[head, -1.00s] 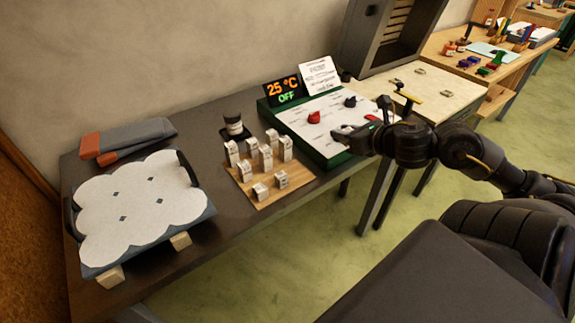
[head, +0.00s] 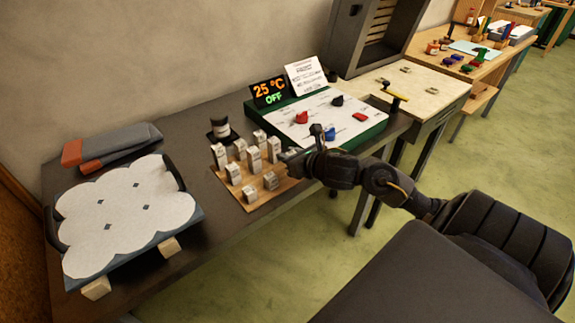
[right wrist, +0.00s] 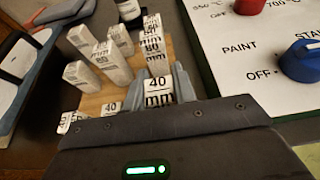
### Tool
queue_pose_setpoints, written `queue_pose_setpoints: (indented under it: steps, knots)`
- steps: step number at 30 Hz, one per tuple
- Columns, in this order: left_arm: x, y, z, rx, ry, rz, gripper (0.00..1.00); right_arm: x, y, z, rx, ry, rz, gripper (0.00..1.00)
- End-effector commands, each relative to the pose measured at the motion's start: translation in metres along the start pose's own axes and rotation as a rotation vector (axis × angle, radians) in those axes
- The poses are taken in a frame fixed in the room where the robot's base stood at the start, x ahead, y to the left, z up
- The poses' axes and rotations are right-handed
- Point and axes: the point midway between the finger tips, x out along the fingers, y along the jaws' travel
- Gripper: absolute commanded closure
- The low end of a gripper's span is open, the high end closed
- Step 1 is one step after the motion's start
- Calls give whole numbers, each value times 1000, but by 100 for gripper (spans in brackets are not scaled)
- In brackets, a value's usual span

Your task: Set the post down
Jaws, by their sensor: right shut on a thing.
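My right gripper (head: 287,156) is at the right edge of the wooden board (head: 288,183), beside the standing posts. In the right wrist view its fingers (right wrist: 160,82) are shut on a white post (right wrist: 158,91) marked 40 mm. The held post is upright at the board. Whether its base touches the wood is hidden by the gripper. Several other white posts stand on the board, among them a taller one (right wrist: 152,40) just beyond the held post and a 60 mm one (right wrist: 110,62) to the left. My left gripper is not in view.
A green-edged control panel (head: 345,140) with knobs, one blue (head: 330,134), stands close to the right of my gripper. A dark jar (head: 221,130) stands behind the board. A white scalloped panel (head: 125,210) lies on a support at the left.

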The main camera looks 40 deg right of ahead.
Motion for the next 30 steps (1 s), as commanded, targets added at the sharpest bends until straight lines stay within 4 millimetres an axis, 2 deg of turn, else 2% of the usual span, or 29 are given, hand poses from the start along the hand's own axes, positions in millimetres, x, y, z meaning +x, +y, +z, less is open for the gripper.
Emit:
queue_pose_setpoints:
  steps: [2, 7, 13, 21, 22, 27, 30]
  knots:
    - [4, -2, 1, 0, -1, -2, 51, 7, 6, -8, 7, 1, 4, 96]
    - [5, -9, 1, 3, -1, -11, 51, 14, 4, -29, 7, 4, 2, 96]
    - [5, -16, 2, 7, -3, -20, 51, 16, 4, -32, 1, 0, 1, 96]
    - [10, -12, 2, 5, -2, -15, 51, 17, 4, -35, 2, 0, 1, 96]
    - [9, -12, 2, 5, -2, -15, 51, 17, 4, -35, 2, 1, 1, 72]
    - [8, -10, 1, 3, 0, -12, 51, 17, 4, -34, 2, 1, 1, 51]
    - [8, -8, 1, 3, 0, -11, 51, 17, 4, -34, 2, 1, 1, 51]
